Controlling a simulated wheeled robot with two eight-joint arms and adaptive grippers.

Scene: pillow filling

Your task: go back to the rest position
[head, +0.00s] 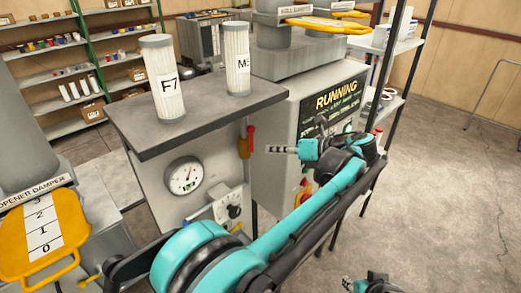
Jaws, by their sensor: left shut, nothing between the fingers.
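My left arm comes in from the lower left and reaches up to the right. Its teal and black gripper (272,149) is shut and empty. It points left, in front of the grey machine with the "RUNNING" sign. In the picture it lies just right of the red-handled lever (249,140); I cannot tell the gap in depth. Part of my right gripper (348,284) shows at the bottom edge. It is mostly cut off, so its jaws cannot be read.
White cylinders F7 (164,80) and M5 (237,58) stand on a grey-topped cabinet (190,120) with a gauge (184,176) and dial. The "RUNNING" machine (272,110) stands behind my left gripper. A yellow damper handle (70,238) is at left. Floor (440,180) at right is clear.

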